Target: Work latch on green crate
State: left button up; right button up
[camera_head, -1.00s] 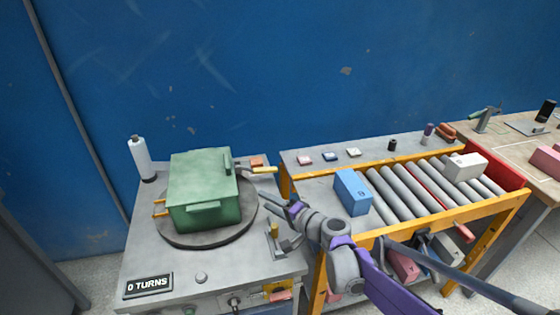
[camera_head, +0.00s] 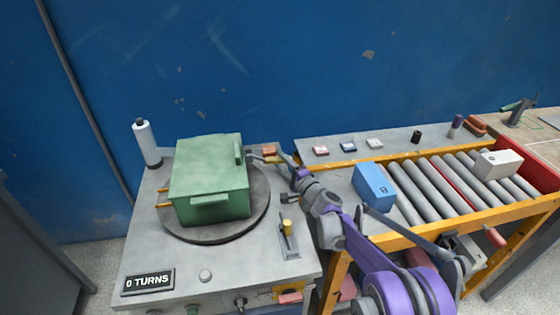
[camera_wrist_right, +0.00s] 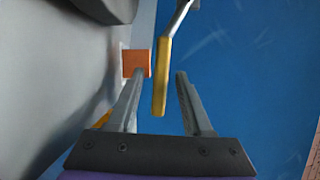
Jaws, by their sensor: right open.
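The green crate (camera_head: 210,190) sits on a round grey turntable (camera_head: 262,200) on the grey bench. A dark green latch piece (camera_head: 239,153) shows on its right side. My right gripper (camera_head: 273,158) is beside the crate's right side and covers most of the latch handle in the head view. In the right wrist view, the yellow handle (camera_wrist_right: 162,78) on a grey rod lies between the open fingers of my right gripper (camera_wrist_right: 160,76). Both fingers look apart from it. My left gripper is not in view.
An orange block (camera_wrist_right: 136,63) is close to the left finger in the wrist view. A yellow-topped lever (camera_head: 287,235) stands at the bench's front right. A white bottle (camera_head: 146,143) stands at the back left. A sign (camera_head: 149,282) reads "0 TURNS". A roller conveyor (camera_head: 440,190) with a blue box (camera_head: 373,188) lies right.

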jog(key=shift+w+a, duration=0.25)
jog(key=shift+w, duration=0.15)
grip_shut()
dwell(1.2)
